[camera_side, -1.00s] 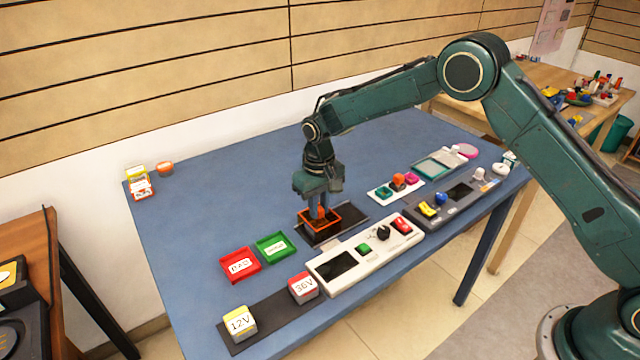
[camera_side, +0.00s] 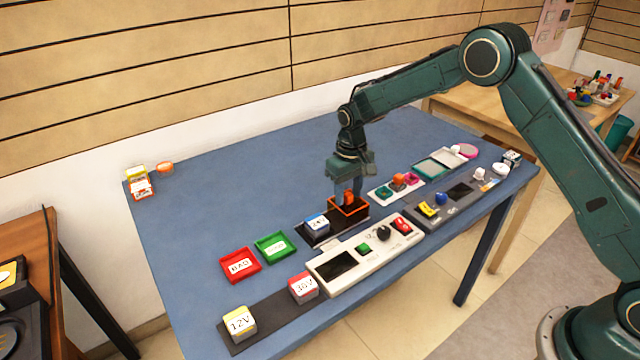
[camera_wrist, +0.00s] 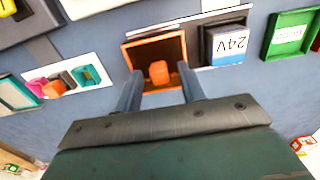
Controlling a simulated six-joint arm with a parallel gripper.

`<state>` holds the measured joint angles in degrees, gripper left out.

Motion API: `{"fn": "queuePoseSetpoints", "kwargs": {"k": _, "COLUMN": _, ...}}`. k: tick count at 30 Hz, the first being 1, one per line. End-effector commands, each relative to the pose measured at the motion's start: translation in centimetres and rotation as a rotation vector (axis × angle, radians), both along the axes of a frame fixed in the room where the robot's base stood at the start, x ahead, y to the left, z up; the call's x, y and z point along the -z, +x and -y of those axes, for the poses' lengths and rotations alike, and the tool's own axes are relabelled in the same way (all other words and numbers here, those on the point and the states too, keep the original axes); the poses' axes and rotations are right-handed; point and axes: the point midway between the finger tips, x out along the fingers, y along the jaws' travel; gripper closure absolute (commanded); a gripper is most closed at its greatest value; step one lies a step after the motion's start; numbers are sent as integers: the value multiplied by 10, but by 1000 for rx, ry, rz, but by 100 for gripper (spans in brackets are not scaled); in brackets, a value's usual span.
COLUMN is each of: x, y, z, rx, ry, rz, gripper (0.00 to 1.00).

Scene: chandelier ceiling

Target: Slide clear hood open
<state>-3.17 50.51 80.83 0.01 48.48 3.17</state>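The hood (camera_side: 348,208) shows as an orange-rimmed frame with an orange knob (camera_side: 348,198) on top. It stands at the right end of a black base (camera_side: 318,241), and its clear panels are hard to make out. A blue-and-white block (camera_side: 316,224) sits uncovered on the base left of the hood; in the wrist view it reads 24V (camera_wrist: 228,45). My gripper (camera_side: 347,189) points down over the hood. In the wrist view its two fingers stand apart on either side of the knob (camera_wrist: 159,72), with a visible gap on both sides.
A white panel (camera_side: 325,257) with a screen, dial and buttons lies in front of the base. Green (camera_side: 275,247) and red (camera_side: 240,265) trays lie to the left. A white board (camera_side: 380,193) with coloured pieces lies close on the right.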

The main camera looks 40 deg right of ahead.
Motion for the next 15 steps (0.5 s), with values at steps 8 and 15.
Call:
{"fn": "queuePoseSetpoints", "kwargs": {"k": 8, "x": 0, "y": -1, "z": 0, "rx": 0, "ry": 0, "rz": -2, "gripper": 60}}
{"fn": "queuePoseSetpoints", "kwargs": {"k": 15, "x": -14, "y": 0, "z": 0, "rx": 0, "ry": 0, "rz": 0, "gripper": 60}}
